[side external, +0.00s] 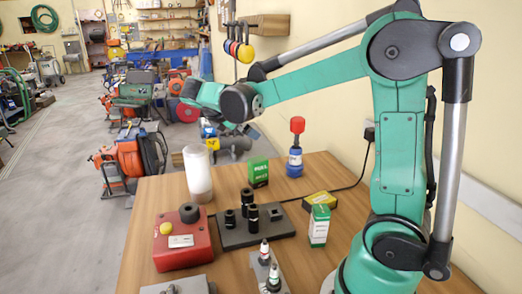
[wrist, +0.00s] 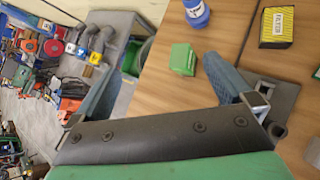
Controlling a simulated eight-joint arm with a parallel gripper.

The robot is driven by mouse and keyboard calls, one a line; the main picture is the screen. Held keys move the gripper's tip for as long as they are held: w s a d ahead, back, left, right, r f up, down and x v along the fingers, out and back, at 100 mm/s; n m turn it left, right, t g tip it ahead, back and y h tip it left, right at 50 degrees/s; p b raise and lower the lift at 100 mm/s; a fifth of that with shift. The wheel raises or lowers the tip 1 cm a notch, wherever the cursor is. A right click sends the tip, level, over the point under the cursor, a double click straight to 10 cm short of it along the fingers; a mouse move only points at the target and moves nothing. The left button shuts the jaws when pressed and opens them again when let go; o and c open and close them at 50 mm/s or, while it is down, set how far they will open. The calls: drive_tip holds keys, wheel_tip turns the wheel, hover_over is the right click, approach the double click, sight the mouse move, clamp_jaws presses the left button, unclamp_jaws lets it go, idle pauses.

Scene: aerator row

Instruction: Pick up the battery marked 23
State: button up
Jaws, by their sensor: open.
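No number 23 is readable on anything, so I cannot tell which object is the battery marked 23. A green box (side external: 258,172) stands at the back of the wooden table; it shows in the wrist view (wrist: 183,60) between my fingers' lines, apart from them. A white-and-green box (side external: 319,226) stands at the right. A yellow box (side external: 320,199) lies behind it and shows in the wrist view (wrist: 276,27). My gripper (wrist: 165,62) is open and empty, above the table's back left; its fingers are not clear in the side view.
A grey plate (side external: 228,241) carries several black cylinders. A red box (side external: 183,250) with a yellow button, a pale cylinder (side external: 198,175) and a blue bottle with red top (side external: 295,165) stand around it. A cable crosses the back right.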

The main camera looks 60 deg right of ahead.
sight(252, 166)
drive_tip(key=d+f+n+g+h, duration=0.1)
drive_tip(key=f, duration=0.3)
drive_tip(key=d+f+n+h, duration=0.1)
drive_tip(key=f, duration=0.3)
drive_tip(key=w+d+f+g, duration=0.1)
drive_tip(key=f, duration=0.4)
drive_tip(key=shift+d+n+g+h, duration=0.15)
drive_tip(key=shift+n+g+h, duration=0.15)
drive_tip(key=shift+n+h, duration=0.1)
drive_tip(key=shift+s+d+f, duration=0.1)
drive_tip(key=shift+d+f, duration=0.1)
drive_tip(key=shift+x, duration=2.6)
clamp_jaws()
